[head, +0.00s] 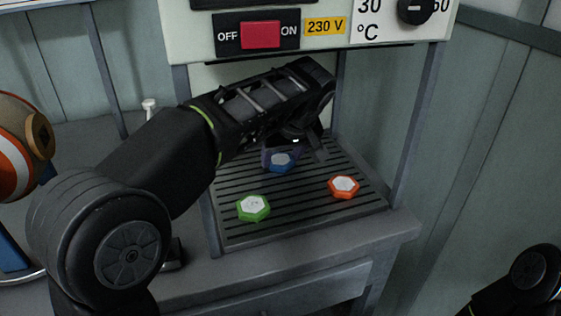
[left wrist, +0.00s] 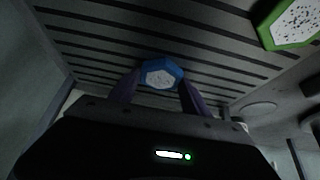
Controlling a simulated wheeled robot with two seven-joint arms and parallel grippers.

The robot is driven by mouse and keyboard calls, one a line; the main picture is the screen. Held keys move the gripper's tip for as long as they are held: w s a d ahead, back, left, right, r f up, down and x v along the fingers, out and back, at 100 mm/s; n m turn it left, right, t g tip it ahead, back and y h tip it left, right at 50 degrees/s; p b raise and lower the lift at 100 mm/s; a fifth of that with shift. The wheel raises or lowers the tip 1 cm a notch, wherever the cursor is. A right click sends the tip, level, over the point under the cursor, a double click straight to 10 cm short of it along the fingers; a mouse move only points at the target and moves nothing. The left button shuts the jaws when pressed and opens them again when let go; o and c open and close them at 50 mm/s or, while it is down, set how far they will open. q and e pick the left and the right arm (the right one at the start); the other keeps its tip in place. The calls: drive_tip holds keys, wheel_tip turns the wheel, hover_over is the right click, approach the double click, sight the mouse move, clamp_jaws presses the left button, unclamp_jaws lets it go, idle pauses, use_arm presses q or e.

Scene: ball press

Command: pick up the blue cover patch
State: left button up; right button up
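The blue cover patch (head: 280,162) is hexagonal with a pale speckled centre and lies on the dark slatted plate (head: 240,232), toward its back. My left gripper (head: 294,156) is over it, fingers pointing down. In the left wrist view the patch (left wrist: 161,74) shows between the tips of the two spread fingers (left wrist: 158,88), one on each side. I cannot tell whether the fingers touch it. My right arm shows only in part at the lower right of the head view; its gripper is out of view.
A green patch (head: 253,208) lies at the plate's front left and an orange patch (head: 343,187) at its right. The machine's panel with a red switch (head: 260,35) hangs above, on grey posts (head: 415,125). A striped ball (head: 18,150) is at the far left.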

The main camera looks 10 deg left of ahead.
use_arm(q)
drive_tip(key=c, duration=0.8)
drive_tip(key=shift+r, duration=0.15)
drive_tip(key=shift+c, duration=0.2)
drive_tip(key=shift+r+p, duration=0.2)
drive_tip(key=shift+p, duration=0.15)
drive_tip(key=shift+s+d+f+b, duration=0.15)
drive_tip(key=shift+s+b, duration=0.05)
drive_tip(key=shift+b, duration=0.1)
drive_tip(key=s+d+b, duration=0.1)
drive_tip(key=s+d, duration=0.1)
drive_tip(key=s, duration=0.1)
drive_tip(key=s+d+b, duration=0.1)
drive_tip(key=s, duration=0.2)
drive_tip(key=s+d+b, duration=0.2)
drive_tip(key=s, duration=0.1)
drive_tip(key=shift+d, duration=0.35)
drive_tip(key=s+d+p, duration=0.1)
drive_tip(key=s, duration=0.1)
drive_tip(key=s+d+p, duration=0.1)
drive_tip(key=s, duration=0.1)
drive_tip(key=s+d+r+p, duration=0.1)
drive_tip(key=s+d+p, duration=0.1)
drive_tip(key=shift+s, duration=0.25)
drive_tip(key=s+d+p, duration=0.5)
drive_tip(key=s+d, duration=0.2)
drive_tip(key=s, duration=0.4)
drive_tip(key=shift+f, duration=0.4)
